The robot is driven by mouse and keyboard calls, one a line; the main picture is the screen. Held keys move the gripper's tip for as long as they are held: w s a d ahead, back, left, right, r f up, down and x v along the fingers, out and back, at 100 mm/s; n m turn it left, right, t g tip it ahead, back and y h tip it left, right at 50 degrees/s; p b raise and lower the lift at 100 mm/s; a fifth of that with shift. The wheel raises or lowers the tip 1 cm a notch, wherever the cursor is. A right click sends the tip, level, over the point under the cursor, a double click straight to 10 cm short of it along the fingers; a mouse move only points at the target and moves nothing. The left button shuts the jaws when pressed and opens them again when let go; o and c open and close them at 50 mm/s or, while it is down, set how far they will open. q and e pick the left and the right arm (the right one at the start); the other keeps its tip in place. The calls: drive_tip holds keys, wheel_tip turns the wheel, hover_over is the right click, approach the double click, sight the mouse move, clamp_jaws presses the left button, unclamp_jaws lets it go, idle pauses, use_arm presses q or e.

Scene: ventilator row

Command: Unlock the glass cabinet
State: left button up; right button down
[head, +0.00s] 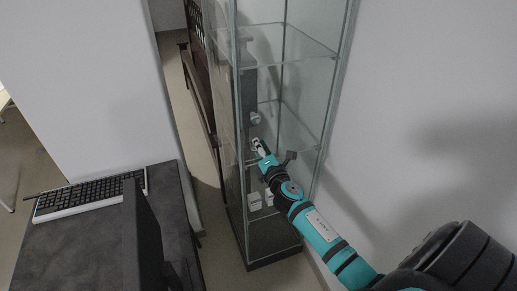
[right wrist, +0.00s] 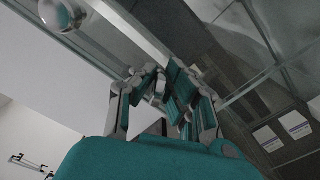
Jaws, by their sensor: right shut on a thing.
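The tall glass cabinet (head: 240,100) stands in the middle of the head view, with a metal frame and glass shelves. A round knob (head: 256,119) is on its door side; the knob also shows at the top left of the right wrist view (right wrist: 62,14). My right gripper (head: 258,147) is at the door, just below the knob and apart from it. Its fingers (right wrist: 165,90) are closed together on a small piece by the metal door frame. The fingers mostly hide this piece, so I cannot tell its shape. My left gripper is not in view.
A dark desk (head: 75,240) with a keyboard (head: 90,194) and a dark upright screen (head: 135,235) is at the left. Small white boxes (head: 254,201) are low in the cabinet. A white wall (head: 440,120) is close on the right.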

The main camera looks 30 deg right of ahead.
drive_tip(key=m, duration=0.5)
drive_tip(key=shift+f+b, duration=0.25)
drive_tip(key=shift+b, duration=0.15)
idle(0.3)
drive_tip(key=c, duration=1.4)
unclamp_jaws()
drive_tip(key=shift+s, duration=0.1)
drive_tip(key=v, duration=1.1)
drive_tip(key=shift+s+a, duration=0.2)
drive_tip(key=shift+s, duration=0.2)
